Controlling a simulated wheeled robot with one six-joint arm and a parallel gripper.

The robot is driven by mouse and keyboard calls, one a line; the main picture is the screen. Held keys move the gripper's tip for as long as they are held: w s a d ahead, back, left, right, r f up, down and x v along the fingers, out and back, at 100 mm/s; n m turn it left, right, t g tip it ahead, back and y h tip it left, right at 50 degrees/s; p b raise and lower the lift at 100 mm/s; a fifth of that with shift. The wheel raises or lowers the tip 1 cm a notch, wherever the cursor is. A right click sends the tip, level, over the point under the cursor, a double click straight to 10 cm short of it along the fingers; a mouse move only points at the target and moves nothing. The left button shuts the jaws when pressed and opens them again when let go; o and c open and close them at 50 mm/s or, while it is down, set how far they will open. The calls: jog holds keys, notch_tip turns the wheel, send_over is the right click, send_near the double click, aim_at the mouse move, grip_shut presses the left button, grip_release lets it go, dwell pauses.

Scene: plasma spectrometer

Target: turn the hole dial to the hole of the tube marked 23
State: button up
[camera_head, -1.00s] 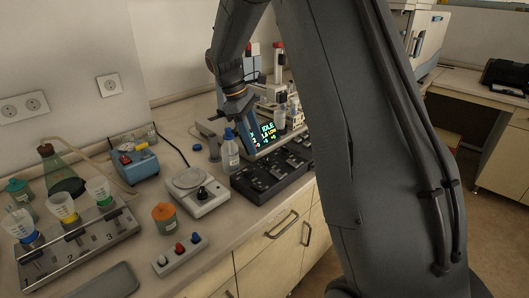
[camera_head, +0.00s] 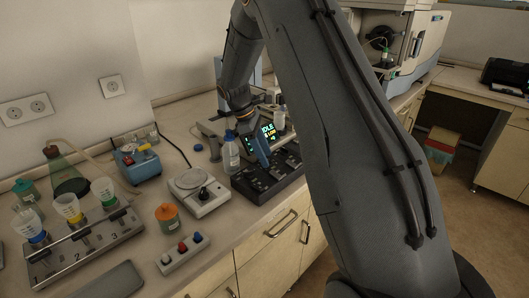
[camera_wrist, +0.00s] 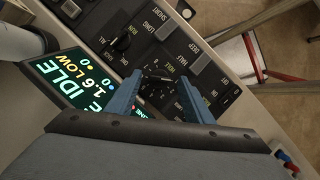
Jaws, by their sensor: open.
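The hole dial (camera_wrist: 158,83) is a dark knob beside a green label on the black control panel (camera_wrist: 215,85). In the wrist view it lies between the two blue fingers of my gripper (camera_wrist: 160,88). The fingers are apart, one on each side of the dial; I cannot tell whether they touch it. In the head view my gripper (camera_head: 259,150) points down at the panel, which stands at the bench's front edge. The dial's setting is too small to read. No tube marked 23 can be made out.
A lit screen (camera_wrist: 72,80) reading IDLE and 1.6 LOW stands close beside the fingers. Another knob (camera_wrist: 121,43) is near the dial. A wash bottle (camera_head: 230,152) and a round-topped device (camera_head: 200,190) stand left of the panel. The floor (camera_head: 475,220) at right is open.

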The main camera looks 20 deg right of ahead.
jog(key=c, duration=1)
jog(key=shift+c, duration=0.2)
jog(key=m+b, duration=0.1)
jog(key=m, duration=0.1)
jog(key=m+g+y, duration=0.1)
jog(key=shift+w+d+f+m+b, duration=0.1)
jog(key=shift+w+d+m+b, duration=0.1)
jog(key=shift+m+b, duration=0.2)
jog(key=m+y+b, duration=0.1)
jog(key=m, duration=0.2)
jog(key=shift+w+d+m+g, duration=0.1)
jog(key=shift+d+m+g, duration=0.05)
jog(key=shift+m+g, duration=0.25)
jog(key=m+y, duration=0.1)
jog(key=m, duration=0.1)
jog(key=m+y+b, duration=0.1)
jog(key=m, duration=0.3)
jog(key=shift+d+y, duration=0.25)
jog(key=shift+y, duration=0.15)
jog(key=shift+m, duration=0.4)
